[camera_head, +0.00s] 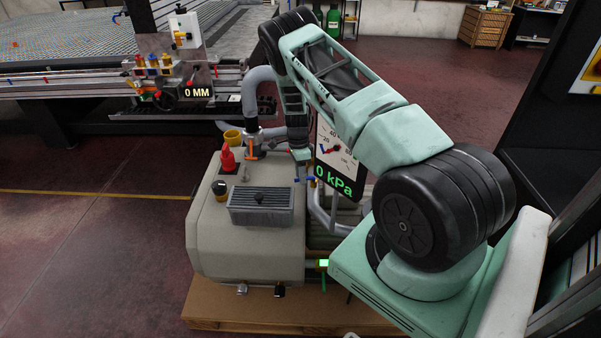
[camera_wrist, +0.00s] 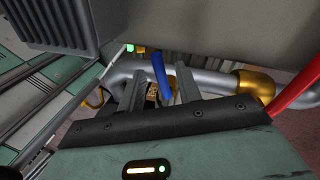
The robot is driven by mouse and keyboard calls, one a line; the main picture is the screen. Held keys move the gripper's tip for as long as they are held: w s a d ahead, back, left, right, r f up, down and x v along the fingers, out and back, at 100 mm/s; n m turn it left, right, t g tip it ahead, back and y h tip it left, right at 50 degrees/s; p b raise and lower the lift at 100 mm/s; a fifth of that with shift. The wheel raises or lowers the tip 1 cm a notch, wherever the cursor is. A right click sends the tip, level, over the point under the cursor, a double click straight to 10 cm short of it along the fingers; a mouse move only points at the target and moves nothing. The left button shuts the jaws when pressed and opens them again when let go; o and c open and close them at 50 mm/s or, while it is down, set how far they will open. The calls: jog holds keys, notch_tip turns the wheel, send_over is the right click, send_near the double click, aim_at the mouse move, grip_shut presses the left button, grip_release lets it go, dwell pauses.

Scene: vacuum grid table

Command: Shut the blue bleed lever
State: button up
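The blue bleed lever (camera_wrist: 161,76) shows in the wrist view as a slanted blue bar in front of a grey pipe. It lies between the two dark fingers of my gripper (camera_wrist: 160,82), with a gap visible on each side. The fingers are apart, and I cannot tell if either touches the lever. A brass-coloured part shows by the lever's lower end. In the head view a small blue piece (camera_head: 311,179) shows just beside my gripper (camera_head: 302,175), near the gauge; the fingers are too small there to make out.
A gauge panel (camera_head: 338,170) reading 0 kPa stands right of my gripper. The beige pump housing (camera_head: 215,238) carries a red knob (camera_head: 228,160) and a grey finned block (camera_head: 262,204). A red bar (camera_wrist: 297,87) and brass fitting (camera_wrist: 252,82) lie right in the wrist view.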

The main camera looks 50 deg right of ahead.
grip_shut()
jog(key=shift+s+a+n+b, duration=0.15)
jog(key=shift+s+n+b, duration=0.1)
jog(key=shift+n, duration=0.4)
jog(key=shift+s+a+n+b, duration=0.15)
jog(key=shift+n+b, duration=0.1)
jog(key=shift+n, duration=0.4)
jog(key=s+n, duration=0.1)
jog(key=n, duration=0.2)
jog(key=s+n+h+b, duration=0.1)
jog(key=n, duration=0.2)
jog(key=s+n+h, duration=0.1)
jog(key=n, duration=0.1)
jog(key=shift+s+a+n+b, duration=0.1)
jog(key=shift+s+n+b, duration=0.2)
jog(key=shift+n+b, duration=0.1)
jog(key=shift+s+d+n+h, duration=0.15)
jog(key=shift+s+n, duration=0.15)
jog(key=shift+n, duration=0.5)
jog(key=shift+s+d+n+h, duration=0.15)
jog(key=shift+s+n, duration=0.1)
jog(key=shift+n, duration=0.55)
